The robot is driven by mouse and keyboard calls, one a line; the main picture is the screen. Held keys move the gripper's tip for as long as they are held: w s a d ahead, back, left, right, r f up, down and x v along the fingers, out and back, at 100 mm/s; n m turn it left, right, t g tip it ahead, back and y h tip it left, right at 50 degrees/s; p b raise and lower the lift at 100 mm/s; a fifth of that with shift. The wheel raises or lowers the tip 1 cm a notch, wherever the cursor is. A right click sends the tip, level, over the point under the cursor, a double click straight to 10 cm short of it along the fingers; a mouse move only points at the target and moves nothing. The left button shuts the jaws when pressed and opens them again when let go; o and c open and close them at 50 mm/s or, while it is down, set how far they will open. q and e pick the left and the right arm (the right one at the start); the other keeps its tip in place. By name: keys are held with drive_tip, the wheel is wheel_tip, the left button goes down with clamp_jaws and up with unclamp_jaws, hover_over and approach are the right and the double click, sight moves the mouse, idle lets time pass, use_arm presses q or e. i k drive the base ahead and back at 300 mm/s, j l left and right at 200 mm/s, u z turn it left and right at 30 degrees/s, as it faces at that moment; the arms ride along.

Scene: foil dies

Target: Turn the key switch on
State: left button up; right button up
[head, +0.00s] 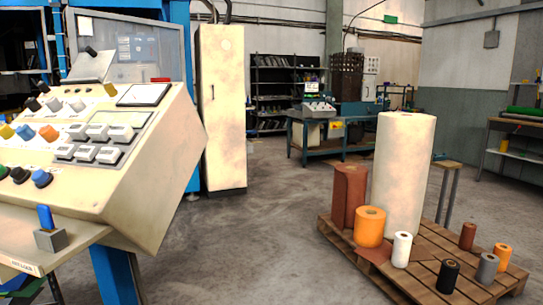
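A cream control console (165,150) stands at the left, its sloped face turned to the left. The face carries rows of coloured and black knobs, a block of grey push buttons (98,142) and a framed panel or gauge (144,95). A small grey block with an upright blue piece (45,218) sits on the ledge at the lower left. I cannot tell which of these controls is the key switch, or its position. Neither of my grippers is in view.
A wooden pallet (412,291) with a tall white roll (402,170) and several smaller rolls stands at the right. A tall cream cabinet (221,110) stands behind the console. A teal workbench (338,150) is at the back. The grey floor between console and pallet is clear.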

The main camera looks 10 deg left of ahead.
sight(76, 103)
drive_tip(key=u, duration=1.45)
